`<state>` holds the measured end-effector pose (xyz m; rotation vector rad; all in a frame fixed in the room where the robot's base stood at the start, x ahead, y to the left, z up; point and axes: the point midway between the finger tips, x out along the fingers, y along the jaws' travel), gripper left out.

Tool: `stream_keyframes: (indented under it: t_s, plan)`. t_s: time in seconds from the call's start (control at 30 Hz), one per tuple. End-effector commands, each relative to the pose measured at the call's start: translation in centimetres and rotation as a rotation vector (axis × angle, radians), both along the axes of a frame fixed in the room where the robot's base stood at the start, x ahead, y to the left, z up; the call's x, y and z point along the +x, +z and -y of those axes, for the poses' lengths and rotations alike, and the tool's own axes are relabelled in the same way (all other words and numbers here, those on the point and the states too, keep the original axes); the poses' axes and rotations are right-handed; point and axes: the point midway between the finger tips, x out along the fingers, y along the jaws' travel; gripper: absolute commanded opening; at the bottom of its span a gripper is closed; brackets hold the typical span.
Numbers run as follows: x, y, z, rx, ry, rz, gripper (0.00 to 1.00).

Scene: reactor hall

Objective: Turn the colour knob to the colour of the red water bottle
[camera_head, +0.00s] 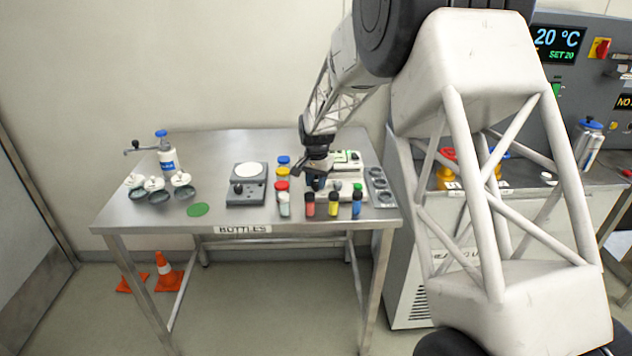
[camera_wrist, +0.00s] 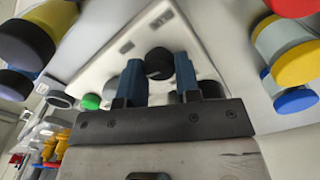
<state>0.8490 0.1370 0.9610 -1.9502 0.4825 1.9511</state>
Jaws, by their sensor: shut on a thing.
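A bottle with a red body and dark cap (camera_head: 310,205) stands near the front of the steel table in the head view. A pale bottle with a red cap (camera_head: 284,204) stands left of it. The white device (camera_head: 350,168) is behind my gripper (camera_head: 318,182), which hides part of it. In the wrist view, my gripper's two blue fingers (camera_wrist: 158,66) are on either side of a round black knob (camera_wrist: 159,63) on the white panel. They are shut on it. I cannot read the knob's pointer or any colour marks around it.
Yellow (camera_head: 333,204) and blue (camera_head: 356,204) bottles stand close to the right of the red one. A grey scale (camera_head: 246,190) and a green disc (camera_head: 198,210) are to the left. A grey holder (camera_head: 381,190) lies at the right edge.

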Motion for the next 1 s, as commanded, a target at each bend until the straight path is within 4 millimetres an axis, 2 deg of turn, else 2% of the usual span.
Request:
stream_keyframes:
  t_s: [0.3,0.5,1.0]
  plan:
    - [-0.01,0.15,0.06,0.001,-0.281,0.003,0.07]
    - [-0.03,0.16,0.08,0.001,-0.406,0.003,0.07]
    - [-0.04,0.13,0.10,0.000,-0.492,0.001,0.07]
